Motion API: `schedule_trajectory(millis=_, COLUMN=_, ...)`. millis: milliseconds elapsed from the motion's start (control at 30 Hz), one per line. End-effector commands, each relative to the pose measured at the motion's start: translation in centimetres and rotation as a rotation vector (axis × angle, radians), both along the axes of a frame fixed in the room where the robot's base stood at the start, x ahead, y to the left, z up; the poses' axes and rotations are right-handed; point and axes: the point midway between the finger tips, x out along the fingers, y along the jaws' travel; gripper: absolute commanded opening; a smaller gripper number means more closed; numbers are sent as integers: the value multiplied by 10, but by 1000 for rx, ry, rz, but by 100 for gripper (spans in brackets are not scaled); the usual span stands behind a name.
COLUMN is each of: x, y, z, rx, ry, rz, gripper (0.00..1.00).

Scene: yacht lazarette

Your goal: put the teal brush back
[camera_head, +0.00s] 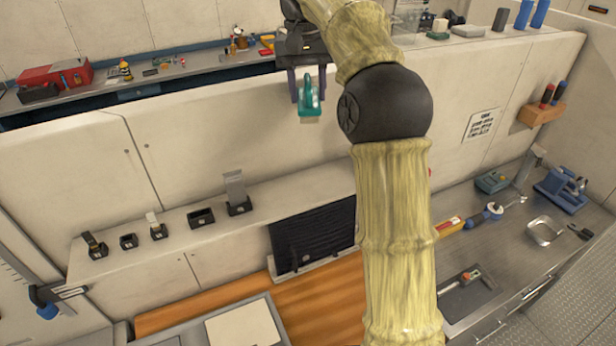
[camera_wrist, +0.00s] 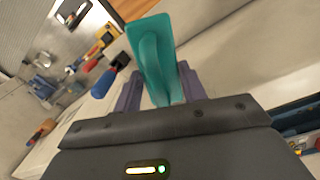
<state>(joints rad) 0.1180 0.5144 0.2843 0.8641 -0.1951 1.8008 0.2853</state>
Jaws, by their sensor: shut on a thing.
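The teal brush (camera_head: 308,92) is held in my gripper (camera_head: 307,84), upper middle of the head view, with its pale end pointing down. It also shows in the wrist view (camera_wrist: 152,52) between the two purple fingers, which are shut on it. The gripper is high in front of the pale wall panel, above the ledge (camera_head: 180,250) and apart from it. On the ledge stands a row of small black holders. Two look empty: a small one (camera_head: 128,241) and a wider one (camera_head: 201,218). The other holders have things standing in them.
A black panel (camera_head: 313,238) leans right of the holders. A wooden board (camera_head: 210,298) lies below. A metal counter (camera_head: 515,240) with tools is at right. A back shelf holds a red toolbox (camera_head: 58,76). The space between gripper and ledge looks clear.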

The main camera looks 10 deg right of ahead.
Motion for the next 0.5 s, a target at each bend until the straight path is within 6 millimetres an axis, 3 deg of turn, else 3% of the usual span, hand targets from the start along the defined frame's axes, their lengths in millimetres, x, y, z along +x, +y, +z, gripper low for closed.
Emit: schedule_trajectory(millis=500, x=-1, y=-1, z=-90, rx=0, ry=5, rz=-1, gripper=23)
